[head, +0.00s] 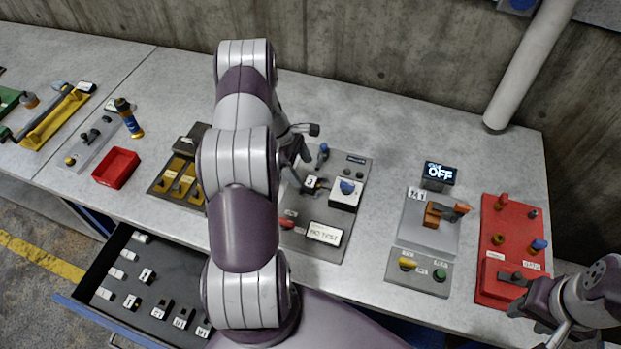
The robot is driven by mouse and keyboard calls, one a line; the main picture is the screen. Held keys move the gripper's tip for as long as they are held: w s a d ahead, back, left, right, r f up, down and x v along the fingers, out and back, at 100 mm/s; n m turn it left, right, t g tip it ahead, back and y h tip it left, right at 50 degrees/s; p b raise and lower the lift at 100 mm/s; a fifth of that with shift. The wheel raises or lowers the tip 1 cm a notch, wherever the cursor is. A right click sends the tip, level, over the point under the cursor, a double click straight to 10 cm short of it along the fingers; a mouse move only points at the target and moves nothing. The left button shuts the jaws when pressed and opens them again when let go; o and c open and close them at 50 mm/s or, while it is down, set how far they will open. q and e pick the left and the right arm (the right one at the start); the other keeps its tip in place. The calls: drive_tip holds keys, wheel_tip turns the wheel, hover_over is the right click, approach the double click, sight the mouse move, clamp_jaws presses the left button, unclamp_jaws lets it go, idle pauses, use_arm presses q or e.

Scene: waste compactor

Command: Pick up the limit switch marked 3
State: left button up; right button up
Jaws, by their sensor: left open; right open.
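A small dark block with a white label that appears to read 3 (311,183) sits on the grey test panel (357,222), just below and right of my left gripper. My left gripper (303,158) is open above the upper left of this panel, partly hidden by my own arm. I cannot tell whether its fingers touch the block. More small labelled switches, one marked 1 (146,276), lie in the open drawer (190,266). My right gripper (530,325) is open at the lower right, near the front of the red panel (508,285).
The grey panel holds a white box with a blue knob (347,190) and a "NO TEST" display (324,235). A red tray (116,168) lies left. A pipe (525,70) stands behind; the back table strip is clear.

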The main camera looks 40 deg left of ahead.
sight(308, 180)
use_arm(q)
drive_tip(key=shift+w+d+f+p, duration=0.25)
drive_tip(key=shift+w+f, duration=0.2)
drive_tip(key=shift+f, duration=0.15)
drive_tip(key=shift+w+d+f+p, duration=0.1)
drive_tip(key=shift+w+f+p, duration=0.1)
drive_tip(key=shift+w+f, duration=0.3)
wheel_tip(308, 180, down, 4)
drive_tip(key=shift+s+f+p, duration=0.1)
drive_tip(key=shift+p, duration=0.95)
drive_tip(key=shift+d+f, duration=0.1)
drive_tip(key=shift+f, duration=0.05)
drive_tip(key=shift+d, duration=0.2)
drive_tip(key=shift+w+a+f, duration=0.1)
drive_tip(key=shift+w, duration=0.15)
drive_tip(key=c, duration=1)
drive_tip(key=shift+c, duration=1)
drive_tip(key=shift+s, duration=0.1)
use_arm(e)
drive_tip(key=r, duration=0.2)
drive_tip(key=w+r, duration=0.1)
drive_tip(key=shift+a, duration=0.25)
